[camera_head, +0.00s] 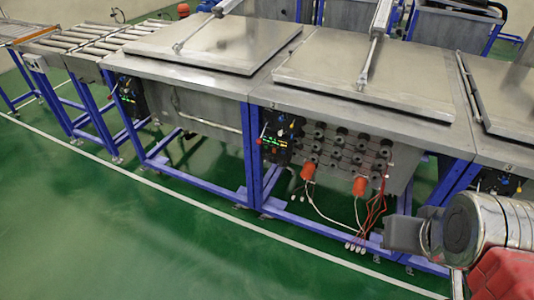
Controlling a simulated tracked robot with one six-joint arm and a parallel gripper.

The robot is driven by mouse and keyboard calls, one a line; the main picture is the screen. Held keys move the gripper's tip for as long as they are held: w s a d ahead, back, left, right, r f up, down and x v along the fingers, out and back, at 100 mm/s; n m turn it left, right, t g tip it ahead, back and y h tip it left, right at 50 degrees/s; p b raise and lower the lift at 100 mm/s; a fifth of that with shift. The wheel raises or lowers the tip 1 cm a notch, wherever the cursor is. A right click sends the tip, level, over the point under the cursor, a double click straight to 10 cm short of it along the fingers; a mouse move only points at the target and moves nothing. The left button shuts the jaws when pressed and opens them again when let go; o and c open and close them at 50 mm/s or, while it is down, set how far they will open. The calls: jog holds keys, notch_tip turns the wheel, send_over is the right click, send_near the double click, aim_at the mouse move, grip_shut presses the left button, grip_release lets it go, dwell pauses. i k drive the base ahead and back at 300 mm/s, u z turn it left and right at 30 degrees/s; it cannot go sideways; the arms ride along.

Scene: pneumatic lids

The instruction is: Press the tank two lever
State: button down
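Steel tanks on blue frames stand in a row. The middle tank (415,128), which I take as tank two, has its lid (330,72) lying down. Its dark control panel (281,136) hangs on the front left, with small lit digits and coloured knobs. A small lever (263,131) seems to stick out on the panel's left side; it is too small to see clearly. My gripper (404,233) is at the lower right, in front of the row and apart from that panel. Its fingers are not clear enough to tell open from shut.
The left tank has its own panel (131,98) and a lowered lid (215,45). The right tank has another panel (496,183). Orange plugs (308,172) and loose cables (373,212) hang under the middle tank. A roller conveyor (90,40) is at far left. Green floor (120,235) in front is clear.

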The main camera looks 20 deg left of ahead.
aim_at(259, 142)
jog(key=k, duration=0.65)
jog(key=u, duration=0.25)
jog(key=i, duration=0.75)
jog(key=u, duration=0.6)
jog(key=i, duration=1.25)
